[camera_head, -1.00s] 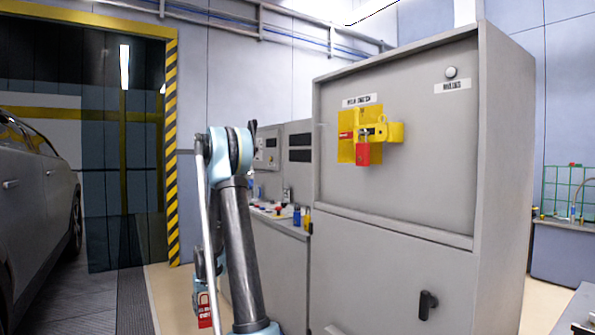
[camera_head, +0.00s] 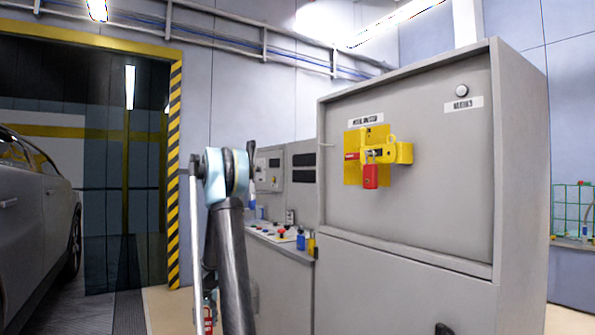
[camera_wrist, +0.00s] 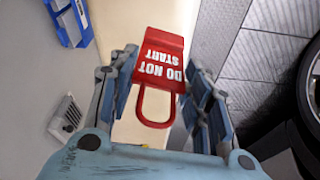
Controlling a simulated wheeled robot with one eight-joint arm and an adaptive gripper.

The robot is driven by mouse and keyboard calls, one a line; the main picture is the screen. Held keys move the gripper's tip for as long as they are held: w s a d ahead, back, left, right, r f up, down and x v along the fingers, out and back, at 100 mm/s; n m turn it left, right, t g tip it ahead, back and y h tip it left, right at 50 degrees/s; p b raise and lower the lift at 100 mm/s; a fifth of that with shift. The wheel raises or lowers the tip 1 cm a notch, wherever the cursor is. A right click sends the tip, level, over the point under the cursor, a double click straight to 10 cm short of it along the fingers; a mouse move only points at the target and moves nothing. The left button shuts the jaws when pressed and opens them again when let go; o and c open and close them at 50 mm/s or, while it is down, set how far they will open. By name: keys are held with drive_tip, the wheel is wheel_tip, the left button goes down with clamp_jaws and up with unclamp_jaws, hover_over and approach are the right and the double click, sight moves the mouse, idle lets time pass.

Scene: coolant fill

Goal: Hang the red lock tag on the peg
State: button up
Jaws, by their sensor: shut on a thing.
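The red lock tag (camera_wrist: 160,62), lettered "DO NOT START", shows upside down in the wrist view, its loop toward my wrist. My gripper (camera_wrist: 158,76) is shut on it, one finger at each side. In the head view a small part of the red tag (camera_head: 209,318) shows at the lower left, beside my arm, which hides most of my gripper. A thin stub (camera_head: 326,145), perhaps the peg, sticks out near the left edge of the grey cabinet's front. The tag is well apart from it, lower and to the left.
The tall grey cabinet (camera_head: 405,225) carries a yellow lockout bracket (camera_head: 355,170) with a red padlock (camera_head: 370,177). A control desk (camera_head: 280,237) with bottles stands left of it. A car (camera_head: 35,215) is at far left. A blue bin (camera_wrist: 70,20) shows in the wrist view.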

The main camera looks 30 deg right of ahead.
drive_tip(key=w+d+r+m+h, duration=0.1)
drive_tip(key=d+r+m, duration=0.2)
drive_tip(key=d+r, duration=0.7)
drive_tip(key=w+d+r+m+g+h, duration=0.1)
drive_tip(key=d+r+m, duration=0.35)
drive_tip(key=r, duration=0.95)
drive_tip(key=w+d+r+m, duration=0.2)
drive_tip(key=d+r, duration=0.6)
drive_tip(key=r, duration=0.4)
drive_tip(key=s+d+r+m+g+h, duration=0.1)
drive_tip(key=s+d+r+m, duration=0.25)
drive_tip(key=s+r, duration=0.4)
drive_tip(key=s+d+r+m, duration=0.2)
drive_tip(key=s+d+r, duration=0.2)
drive_tip(key=r, duration=0.7)
drive_tip(key=s+r+m+g, duration=0.2)
drive_tip(key=s+r+m, duration=0.2)
drive_tip(key=s+r, duration=1.05)
drive_tip(key=shift+d+f, duration=0.45)
drive_tip(key=shift+d, duration=1.2)
drive_tip(key=shift+d+f, duration=0.45)
drive_tip(key=shift+d, duration=1.15)
drive_tip(key=shift+d+f, duration=0.45)
drive_tip(key=shift+d, duration=1.2)
